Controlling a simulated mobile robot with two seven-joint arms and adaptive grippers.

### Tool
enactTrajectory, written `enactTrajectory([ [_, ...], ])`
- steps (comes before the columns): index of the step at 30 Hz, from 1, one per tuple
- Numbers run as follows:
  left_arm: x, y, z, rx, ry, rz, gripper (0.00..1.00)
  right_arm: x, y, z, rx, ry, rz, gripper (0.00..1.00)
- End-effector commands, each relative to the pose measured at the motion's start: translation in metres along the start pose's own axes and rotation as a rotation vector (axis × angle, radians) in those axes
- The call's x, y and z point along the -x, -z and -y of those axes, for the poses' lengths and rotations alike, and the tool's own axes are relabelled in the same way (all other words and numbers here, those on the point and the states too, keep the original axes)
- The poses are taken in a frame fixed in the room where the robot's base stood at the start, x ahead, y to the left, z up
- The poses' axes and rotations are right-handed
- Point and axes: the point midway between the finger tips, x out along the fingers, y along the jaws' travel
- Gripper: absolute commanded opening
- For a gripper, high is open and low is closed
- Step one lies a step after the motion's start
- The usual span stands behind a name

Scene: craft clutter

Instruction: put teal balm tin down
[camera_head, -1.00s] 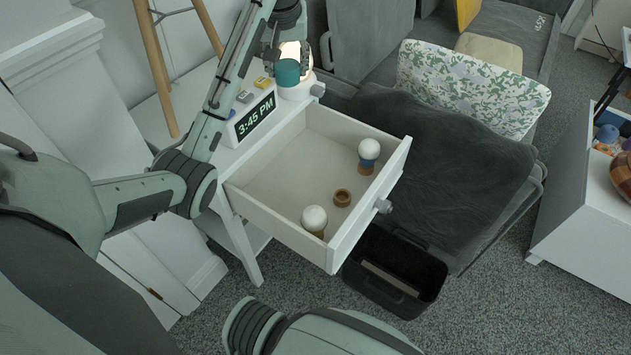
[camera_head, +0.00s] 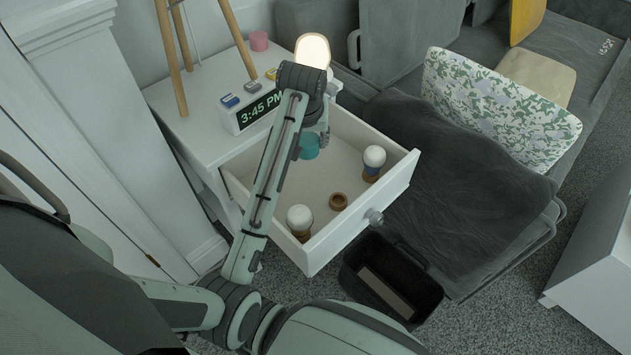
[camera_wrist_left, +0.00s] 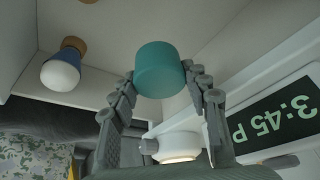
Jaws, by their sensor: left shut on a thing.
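The teal balm tin (camera_wrist_left: 159,70) is a short teal cylinder held between the fingertips of my left gripper (camera_wrist_left: 160,84) in the left wrist view. In the head view the tin (camera_head: 309,146) shows just below my left gripper (camera_head: 318,135), over the back part of the open white drawer (camera_head: 335,248). The wrist and fingers partly hide it there. I cannot tell whether the tin touches the drawer floor. My right gripper is not in view.
The drawer holds two white-topped pieces (camera_head: 374,160) (camera_head: 300,218) and a small brown ring (camera_head: 338,201). A digital clock (camera_head: 252,108), lit lamp (camera_head: 312,50) and pink cup (camera_head: 259,41) stand on the cabinet. A black bin (camera_head: 390,280) sits below the drawer front.

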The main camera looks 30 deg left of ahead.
Motion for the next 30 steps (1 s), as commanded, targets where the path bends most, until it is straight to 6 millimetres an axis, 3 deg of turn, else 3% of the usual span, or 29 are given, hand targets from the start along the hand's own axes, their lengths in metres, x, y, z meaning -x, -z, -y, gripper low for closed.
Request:
enactTrajectory([
  [7, -0.041, -0.019, 0.001, -0.001, 0.002, 0.004, 0.17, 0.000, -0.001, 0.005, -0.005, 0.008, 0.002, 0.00],
  [19, -0.085, -0.037, 0.001, 0.000, 0.002, 0.004, 0.17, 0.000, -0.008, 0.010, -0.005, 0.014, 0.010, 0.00],
  [30, -0.092, -0.039, 0.000, 0.000, 0.000, 0.001, 0.17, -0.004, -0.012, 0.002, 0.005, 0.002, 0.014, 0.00],
])
